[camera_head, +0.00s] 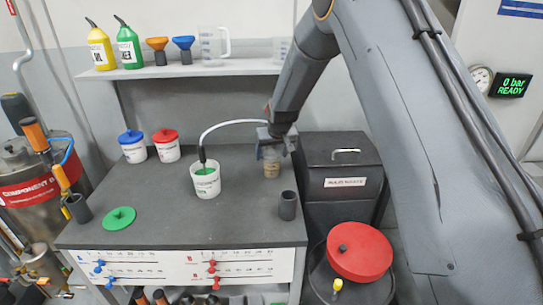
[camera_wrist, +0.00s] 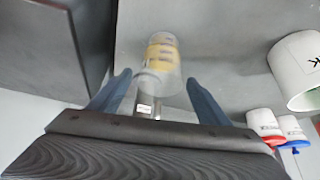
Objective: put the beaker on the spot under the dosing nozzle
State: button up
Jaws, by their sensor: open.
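The beaker (camera_head: 271,168) is small and clear with a yellowish band. It stands on the dark worktop right of the middle, directly below my gripper (camera_head: 271,143). In the wrist view the beaker (camera_wrist: 163,50) lies just past and between the fingertips of my gripper (camera_wrist: 158,78). The two blue-grey fingers are apart, with no visible grip on it. A curved pale tube ends in a dark nozzle (camera_head: 202,154) above a white bucket (camera_head: 205,184) with green at its top. The spot under the nozzle is hidden by this bucket.
A dark grey cup (camera_head: 287,206) stands near the worktop's right edge. A green lid (camera_head: 119,219) lies at front left. Buckets with blue (camera_head: 133,147) and red (camera_head: 166,145) lids stand at the back. A dark bin (camera_head: 341,170) adjoins the right side. The front middle worktop is clear.

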jog(key=b+v, duration=0.3)
jog(key=v, duration=0.8)
jog(key=s+d+f+g, duration=0.1)
jog(key=s+d, duration=0.3)
jog(key=s, duration=0.7)
jog(key=s+d+f+m+g, duration=0.1)
jog(key=s+d, duration=0.4)
jog(key=s, duration=0.7)
jog(key=s+d+f+m+g+h, duration=0.1)
jog(key=s+d+f, duration=0.3)
jog(key=s, duration=0.8)
jog(key=shift+d+g, duration=0.65)
jog(key=shift+g, duration=0.05)
jog(key=shift+w+f, duration=0.1)
jog(key=shift+f, duration=0.1)
